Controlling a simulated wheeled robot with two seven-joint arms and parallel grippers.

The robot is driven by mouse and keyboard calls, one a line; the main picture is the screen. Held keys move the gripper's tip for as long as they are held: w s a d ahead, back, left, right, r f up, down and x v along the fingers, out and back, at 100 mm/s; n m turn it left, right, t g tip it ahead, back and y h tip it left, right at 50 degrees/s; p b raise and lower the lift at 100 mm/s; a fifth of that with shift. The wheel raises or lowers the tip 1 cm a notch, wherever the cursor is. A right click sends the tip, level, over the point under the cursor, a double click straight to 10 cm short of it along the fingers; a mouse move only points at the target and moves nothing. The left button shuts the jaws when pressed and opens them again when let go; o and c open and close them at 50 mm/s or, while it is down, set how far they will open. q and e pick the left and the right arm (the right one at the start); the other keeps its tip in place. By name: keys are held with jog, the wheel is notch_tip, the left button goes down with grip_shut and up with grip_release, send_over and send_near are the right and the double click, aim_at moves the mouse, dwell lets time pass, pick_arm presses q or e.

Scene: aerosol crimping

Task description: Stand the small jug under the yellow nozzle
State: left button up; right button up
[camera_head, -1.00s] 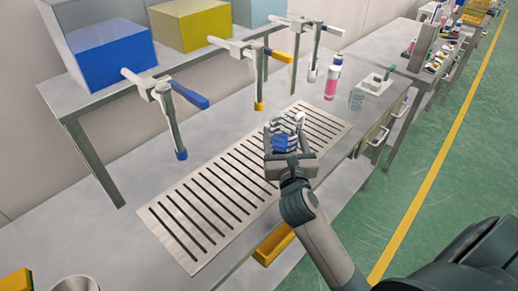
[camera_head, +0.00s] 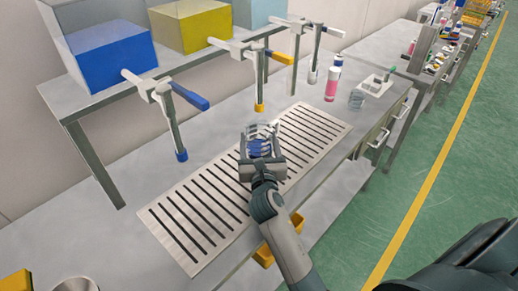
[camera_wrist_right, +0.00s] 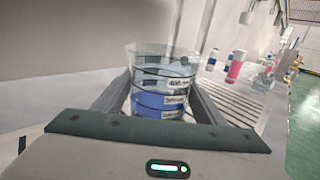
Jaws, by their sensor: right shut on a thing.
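The small jug (camera_head: 262,133) is clear, with dark marked bands and blue liquid in its lower part. My right gripper (camera_head: 261,148) is shut on it, over the middle of the slotted grate. The wrist view shows the jug (camera_wrist_right: 160,85) upright between the two fingers (camera_wrist_right: 162,98). The yellow nozzle (camera_head: 259,106) hangs from the middle tap, just behind the jug in the head view. I cannot tell whether the jug's base touches the grate. My left gripper is not in view.
The slotted grate (camera_head: 165,222) lies along the bench. The blue nozzle (camera_head: 181,155) hangs at left and a grey-tipped one (camera_head: 312,76) at right. A pink bottle (camera_head: 332,84), a clear vessel (camera_head: 356,99) and a white tray (camera_head: 376,85) stand farther right.

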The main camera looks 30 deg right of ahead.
jog(key=shift+f, duration=1.65)
jog(key=shift+f, duration=0.25)
jog(key=o, duration=1.2)
jog(key=shift+r, duration=0.1)
